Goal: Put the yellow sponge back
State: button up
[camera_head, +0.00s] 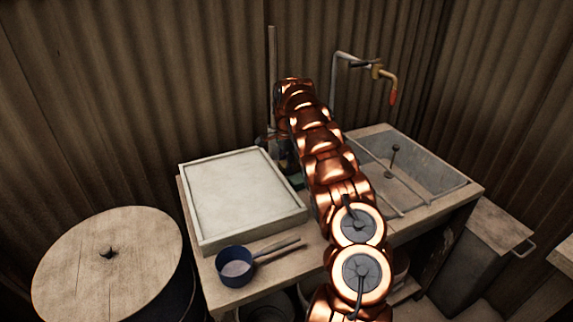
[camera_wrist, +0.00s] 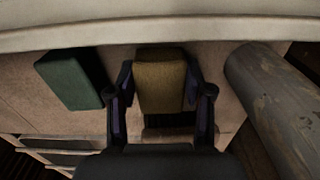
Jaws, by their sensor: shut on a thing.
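The yellow sponge (camera_wrist: 161,82), a dull yellow-brown block, sits between the two dark fingers of my gripper (camera_wrist: 160,88) in the wrist view. My gripper is shut on it. A dark green block (camera_wrist: 74,80), like a second sponge, lies to the left of the gripper on the wooden surface, apart from it. In the head view my copper arm reaches to the back of the table and hides the yellow sponge and most of the gripper. I cannot tell whether the sponge touches the surface.
A white-topped tray (camera_head: 204,243) stands left of my arm, with a blue pan (camera_head: 235,266) before it. A sink (camera_head: 440,165) with a tap (camera_head: 377,72) is on the right. A round-lidded barrel (camera_head: 110,255) stands left. A grey cylinder (camera_wrist: 285,105) is close right of my gripper.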

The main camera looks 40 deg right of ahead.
aim_at(286, 163)
jog(key=shift+f, duration=0.1)
jog(key=o, duration=1.1)
notch_tip(286, 163, up, 8)
notch_tip(286, 163, up, 4)
jog(key=shift+r+p, duration=0.1)
jog(key=shift+p, duration=0.8)
jog(key=shift+a, duration=0.1)
